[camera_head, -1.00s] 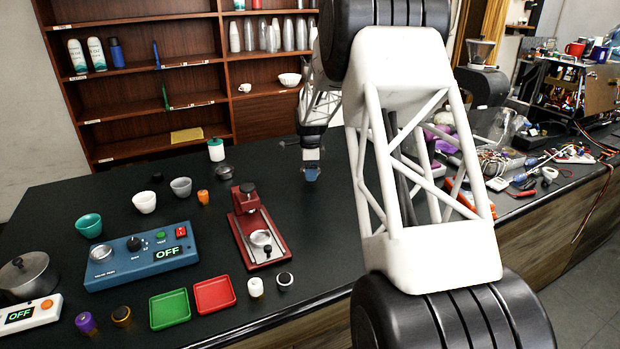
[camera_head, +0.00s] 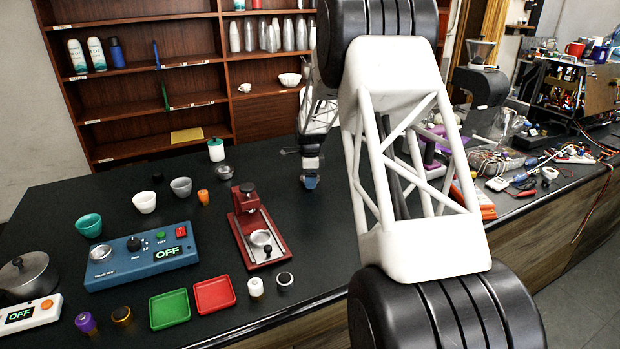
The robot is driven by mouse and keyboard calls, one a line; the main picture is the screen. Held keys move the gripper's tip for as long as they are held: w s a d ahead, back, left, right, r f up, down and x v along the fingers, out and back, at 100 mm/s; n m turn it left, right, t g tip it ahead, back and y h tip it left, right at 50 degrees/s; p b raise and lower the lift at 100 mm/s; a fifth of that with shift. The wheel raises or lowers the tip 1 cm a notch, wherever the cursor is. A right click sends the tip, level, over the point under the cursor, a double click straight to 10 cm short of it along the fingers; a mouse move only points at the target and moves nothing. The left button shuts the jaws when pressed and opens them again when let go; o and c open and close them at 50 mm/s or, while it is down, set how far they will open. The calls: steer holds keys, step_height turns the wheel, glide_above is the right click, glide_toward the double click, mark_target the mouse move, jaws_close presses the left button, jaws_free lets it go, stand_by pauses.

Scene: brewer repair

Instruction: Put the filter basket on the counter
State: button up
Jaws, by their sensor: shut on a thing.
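My gripper (camera_head: 310,182) is small and far off, low over the dark counter (camera_head: 335,215), to the right of the red press-like stand. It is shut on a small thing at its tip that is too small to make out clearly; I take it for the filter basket. I cannot tell whether that thing touches the counter.
A red stand (camera_head: 272,255), a blue test box (camera_head: 140,258), a green tray (camera_head: 169,309) and a red tray (camera_head: 214,295) stand at the left. A small dark metal cup (camera_head: 225,172) is behind. Clear counter lies around my gripper. Clutter fills the right end.

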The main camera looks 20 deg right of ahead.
steer(key=shift+f, duration=0.1)
steer(key=o, duration=0.9)
step_height(320, 180, up, 12)
steer(key=shift+r, duration=0.1)
stand_by(0.5)
stand_by(0.7)
